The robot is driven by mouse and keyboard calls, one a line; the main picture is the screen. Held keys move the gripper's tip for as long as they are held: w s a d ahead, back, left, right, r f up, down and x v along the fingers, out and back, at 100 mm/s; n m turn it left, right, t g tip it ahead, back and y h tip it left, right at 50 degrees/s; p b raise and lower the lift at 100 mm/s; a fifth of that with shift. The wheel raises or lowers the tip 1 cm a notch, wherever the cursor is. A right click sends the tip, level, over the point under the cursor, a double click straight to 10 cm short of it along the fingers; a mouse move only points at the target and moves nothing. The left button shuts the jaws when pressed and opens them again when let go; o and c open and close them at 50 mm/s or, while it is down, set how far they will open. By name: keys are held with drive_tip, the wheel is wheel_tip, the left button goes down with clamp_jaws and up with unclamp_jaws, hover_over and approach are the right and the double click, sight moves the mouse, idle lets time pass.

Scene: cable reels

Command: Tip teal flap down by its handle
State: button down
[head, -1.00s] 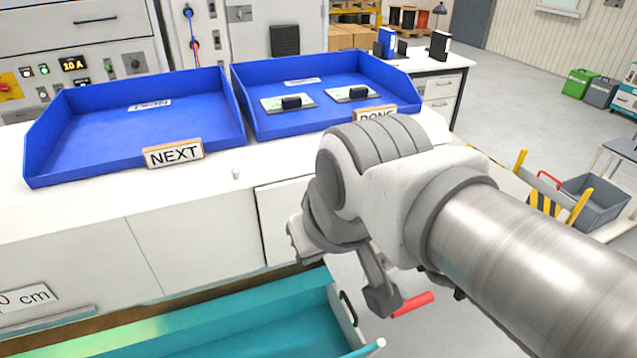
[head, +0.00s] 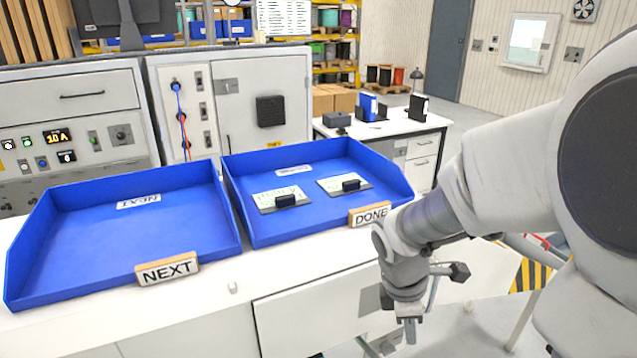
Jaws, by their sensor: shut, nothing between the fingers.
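The teal flap and its handle are not in the head view now. My gripper (head: 410,330) is at the lower right of the head view, pointing down in front of the white bench's front, beneath the DONE tray. Its fingers are small in the picture and look closed, with nothing seen between them. It looks apart from the bench front, though the exact gap cannot be told.
On the white bench (head: 215,318) stand an empty blue NEXT tray (head: 85,235) and a blue DONE tray (head: 320,215) holding two plates with black blocks. A smaller table (head: 425,125) is behind. My arm covers much of the right side.

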drive_tip(key=f+n, duration=0.2)
drive_tip(key=f, duration=0.5)
drive_tip(key=s+f+n+g+y+p, duration=0.1)
drive_tip(key=f+n, duration=0.1)
drive_tip(key=f, duration=0.5)
drive_tip(key=d+f+n+g, duration=0.1)
drive_tip(key=f+n, duration=0.1)
drive_tip(key=f, duration=0.5)
drive_tip(key=shift+s+n+y, duration=0.3)
drive_tip(key=shift+s+y, duration=0.1)
drive_tip(key=shift+f, duration=0.1)
